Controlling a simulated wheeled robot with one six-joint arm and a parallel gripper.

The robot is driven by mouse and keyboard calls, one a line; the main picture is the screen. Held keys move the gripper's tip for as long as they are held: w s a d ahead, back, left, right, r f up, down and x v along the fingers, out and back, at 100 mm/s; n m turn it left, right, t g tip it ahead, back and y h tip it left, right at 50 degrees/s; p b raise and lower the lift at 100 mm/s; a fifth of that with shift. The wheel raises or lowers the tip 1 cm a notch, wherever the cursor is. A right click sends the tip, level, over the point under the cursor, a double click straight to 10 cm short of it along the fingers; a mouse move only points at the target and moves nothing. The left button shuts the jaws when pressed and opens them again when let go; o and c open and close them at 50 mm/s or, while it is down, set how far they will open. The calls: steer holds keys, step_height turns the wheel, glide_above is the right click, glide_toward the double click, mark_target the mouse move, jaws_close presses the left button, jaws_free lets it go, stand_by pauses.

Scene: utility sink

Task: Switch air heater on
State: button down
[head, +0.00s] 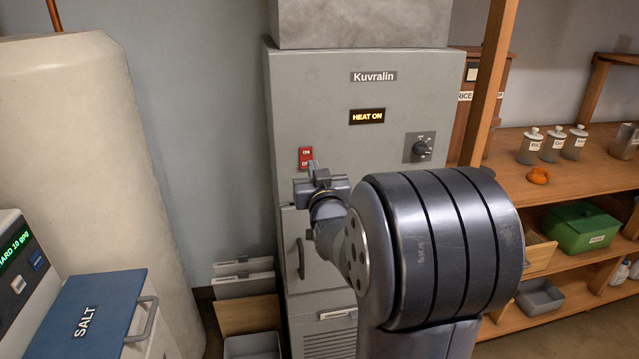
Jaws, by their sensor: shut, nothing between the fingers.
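The air heater (340,100) is a tall grey cabinet labelled "Kuvralin" in the middle of the head view. Its dark display (367,116) reads "HEAT ON" in lit yellow letters. A red switch (305,153) with white lettering sits on the left of its front, its lower part close to my gripper. A dark round knob (421,149) is on the right of the front. My gripper (312,166) is shut and empty, just below and in front of the red switch. I cannot tell whether the fingertips touch the switch.
A large cream tank (90,170) and a blue-lidded salt bin (85,315) stand at the left. Wooden shelves (560,185) at the right hold labelled jars (553,145), a green box (580,228) and a grey tray (540,297). A lower door handle (300,258) protrudes below my gripper.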

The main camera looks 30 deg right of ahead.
steer(key=v, duration=0.2)
steer(key=r+v, duration=0.1)
steer(key=v, duration=0.2)
steer(key=shift+b, duration=0.4)
steer(key=shift+r, duration=0.1)
steer(key=p, duration=0.2)
glide_toward(306, 158)
steer(key=shift+w+d+r, duration=0.2)
steer(key=shift+w+r, duration=0.5)
steer(key=shift+r, duration=0.1)
steer(key=shift+w+d+r, duration=0.25)
steer(key=shift+w+r, duration=0.45)
steer(key=shift+r, duration=0.1)
